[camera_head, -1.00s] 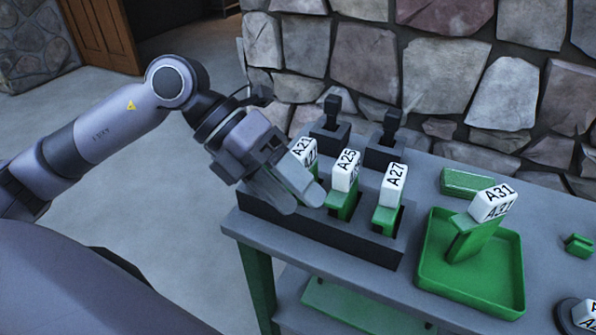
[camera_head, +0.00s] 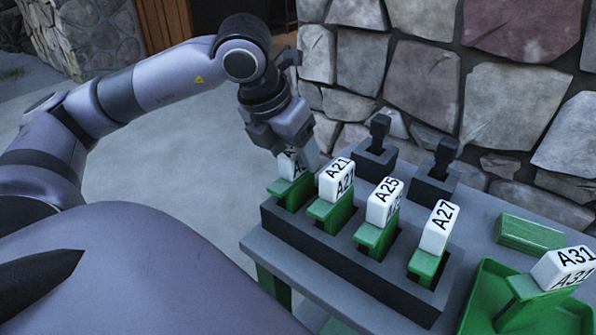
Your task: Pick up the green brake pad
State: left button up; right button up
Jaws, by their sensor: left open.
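Several green pieces with white labelled tops stand in a dark slotted rack (camera_head: 335,257). They read A21 (camera_head: 330,212), A25 (camera_head: 375,237) and A27 (camera_head: 426,262). The leftmost green piece (camera_head: 291,189) has its label partly covered by my left gripper (camera_head: 298,158). That gripper points down, open, with its fingers at this piece's white top; I cannot tell whether they touch it. Another green piece, A31 (camera_head: 535,293), leans in a green tray (camera_head: 482,306) at right. Which piece is the brake pad is not clear. My right gripper is out of view.
The grey table (camera_head: 478,208) carries two dark upright handles (camera_head: 377,136) (camera_head: 445,158) behind the rack and a green block (camera_head: 530,234) at right. A stone wall (camera_head: 420,80) stands close behind. Open floor lies left of the table.

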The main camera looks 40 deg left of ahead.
pick_arm(q)
jog(key=shift+x, duration=1.15)
grip_shut()
jog(key=shift+r, duration=0.15)
